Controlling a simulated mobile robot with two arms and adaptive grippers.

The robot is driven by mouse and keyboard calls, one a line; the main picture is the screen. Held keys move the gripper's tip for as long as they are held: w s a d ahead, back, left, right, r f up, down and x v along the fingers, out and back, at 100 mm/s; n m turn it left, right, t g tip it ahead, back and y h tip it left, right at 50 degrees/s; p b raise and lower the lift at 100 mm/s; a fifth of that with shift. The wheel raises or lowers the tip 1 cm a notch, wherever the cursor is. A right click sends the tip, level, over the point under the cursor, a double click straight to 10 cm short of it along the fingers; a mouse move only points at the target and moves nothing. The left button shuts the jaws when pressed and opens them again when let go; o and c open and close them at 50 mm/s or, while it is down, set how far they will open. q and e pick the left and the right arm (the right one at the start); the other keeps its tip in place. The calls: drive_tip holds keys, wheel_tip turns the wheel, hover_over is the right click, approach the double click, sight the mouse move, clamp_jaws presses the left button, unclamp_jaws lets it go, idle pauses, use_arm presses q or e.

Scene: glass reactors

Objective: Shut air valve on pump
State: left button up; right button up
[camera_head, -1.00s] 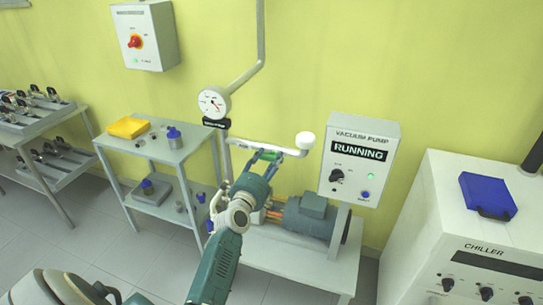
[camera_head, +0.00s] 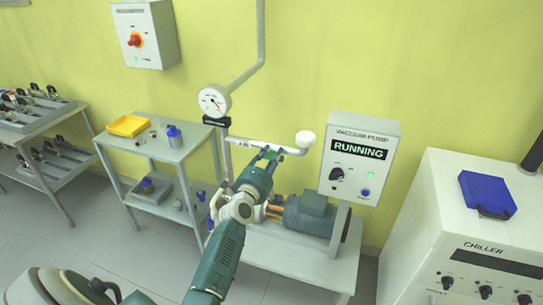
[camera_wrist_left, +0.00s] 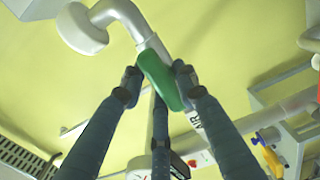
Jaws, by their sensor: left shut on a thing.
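The vacuum pump (camera_head: 308,216) sits on a low white table, with its control box (camera_head: 359,158) reading RUNNING. A white pipe labelled AIR (camera_head: 243,143) runs above it and ends in a round white cap (camera_head: 305,139). The air valve's green handle (camera_wrist_left: 159,80) shows in the left wrist view beside the pipe bend. My left gripper (camera_head: 268,153) is at the pipe. In the left wrist view its fingers (camera_wrist_left: 158,78) are on both sides of the green handle, shut on it. In the head view the gripper largely hides the handle. My right gripper is not in view.
A pressure gauge (camera_head: 214,101) hangs on the pipework left of my gripper. A shelf cart (camera_head: 165,152) with a yellow tray (camera_head: 128,125) and bottles stands to the left. The chiller (camera_head: 470,235) stands at the right. The wall is close behind the pipe.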

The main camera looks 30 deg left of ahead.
use_arm(q)
drive_tip(key=m, duration=0.4)
drive_tip(key=shift+r+m+p, duration=0.2)
drive_tip(key=shift+m+p, duration=0.1)
drive_tip(key=m, duration=0.4)
drive_tip(key=shift+d+m+p, duration=0.2)
drive_tip(key=shift+m+p, duration=0.1)
drive_tip(key=shift+p, duration=0.05)
drive_tip(key=m, duration=0.4)
drive_tip(key=shift+w+f, duration=0.1)
drive_tip(key=shift+f, duration=0.05)
drive_tip(key=m, duration=0.4)
drive_tip(key=shift+d+f, duration=0.1)
drive_tip(key=shift+f, duration=0.05)
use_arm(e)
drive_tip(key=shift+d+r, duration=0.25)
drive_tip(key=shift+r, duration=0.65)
use_arm(q)
drive_tip(key=shift+m, duration=0.5)
drive_tip(key=o, duration=0.9)
drive_tip(key=shift+o, duration=0.9)
drive_tip(key=shift+d+f, duration=0.1)
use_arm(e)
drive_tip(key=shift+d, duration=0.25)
